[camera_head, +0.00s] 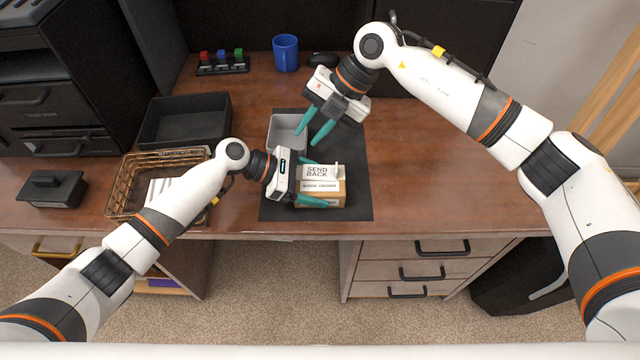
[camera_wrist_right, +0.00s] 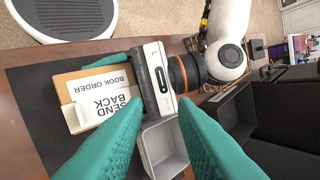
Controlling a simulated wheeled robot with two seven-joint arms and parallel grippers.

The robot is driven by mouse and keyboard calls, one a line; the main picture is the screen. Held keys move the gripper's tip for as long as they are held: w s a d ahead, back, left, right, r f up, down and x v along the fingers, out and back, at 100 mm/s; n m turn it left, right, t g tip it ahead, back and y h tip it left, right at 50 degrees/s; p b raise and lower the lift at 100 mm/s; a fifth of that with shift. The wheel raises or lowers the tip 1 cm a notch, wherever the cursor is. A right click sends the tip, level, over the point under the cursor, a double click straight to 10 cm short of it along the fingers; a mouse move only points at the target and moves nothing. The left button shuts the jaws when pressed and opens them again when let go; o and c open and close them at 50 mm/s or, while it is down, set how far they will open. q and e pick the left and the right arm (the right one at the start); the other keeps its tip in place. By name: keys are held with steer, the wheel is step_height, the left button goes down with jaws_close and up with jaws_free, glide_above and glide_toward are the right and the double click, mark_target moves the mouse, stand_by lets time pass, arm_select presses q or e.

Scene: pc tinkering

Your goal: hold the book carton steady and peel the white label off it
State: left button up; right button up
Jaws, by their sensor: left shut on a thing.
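The brown book carton (camera_head: 339,200) lies on the dark mat and also shows in the right wrist view (camera_wrist_right: 66,92). On its top is the white label (camera_head: 318,172) reading "SEND BACK", also in the right wrist view (camera_wrist_right: 100,108). One end of the label appears raised as a small tab. A white "BOOK ORDER" strip (camera_head: 320,186) lies beside it. My left gripper (camera_head: 318,182) is shut on the carton from the left, one finger on the far side and one on the near side. My right gripper (camera_head: 312,136) is open and empty, above and behind the carton.
A grey bin (camera_head: 284,121) stands behind the carton on the mat (camera_head: 355,170). A wire basket (camera_head: 125,187), a black tray (camera_head: 150,122) and a black box (camera_head: 50,188) are at left. A blue mug (camera_head: 286,54) stands at the back. The desk right of the mat is clear.

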mark_target(336, 166)
steer(key=d+f+h, duration=0.1)
steer(key=h, duration=0.1)
steer(key=d+f+n+h, duration=0.1)
steer(key=d+h, duration=0.1)
steer(key=d+f+n+t+h, duration=0.1)
steer(key=h, duration=0.1)
steer(key=shift+s+d, duration=0.2)
steer(key=shift+d, duration=0.1)
steer(key=shift+d+f+h, duration=0.1)
steer(key=shift+f+h, duration=0.2)
steer(key=shift+f, duration=3.2)
steer(key=shift+c, duration=0.2)
jaws_close()
